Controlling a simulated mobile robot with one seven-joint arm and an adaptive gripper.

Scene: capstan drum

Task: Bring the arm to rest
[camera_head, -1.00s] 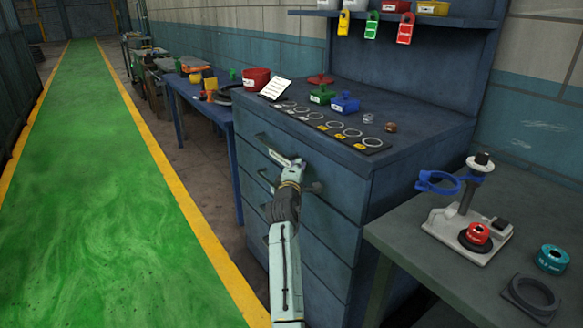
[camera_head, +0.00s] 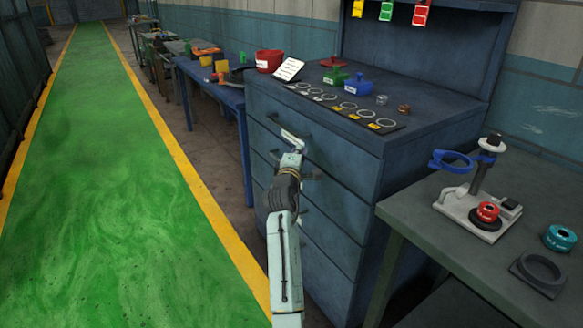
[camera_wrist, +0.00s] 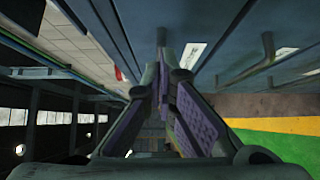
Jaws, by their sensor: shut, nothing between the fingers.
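My gripper (camera_head: 290,135) is at the end of my raised arm, in front of the blue drawer cabinet (camera_head: 335,205) in the head view. It is close to the drawer fronts near the upper handles; whether it touches them I cannot tell. In the wrist view my gripper (camera_wrist: 163,60) has its two purple-padded fingers closed together at the tips, with nothing held between them. Drawer handles (camera_wrist: 268,50) and the cabinet face show beyond the fingers.
A grey-green bench (camera_head: 420,215) with a blue-clamped stand (camera_head: 480,195) is at right. A blue table (camera_head: 212,92) with bins stands behind the cabinet. The green floor lane (camera_head: 100,200) at left is clear. Several small items lie on the cabinet top.

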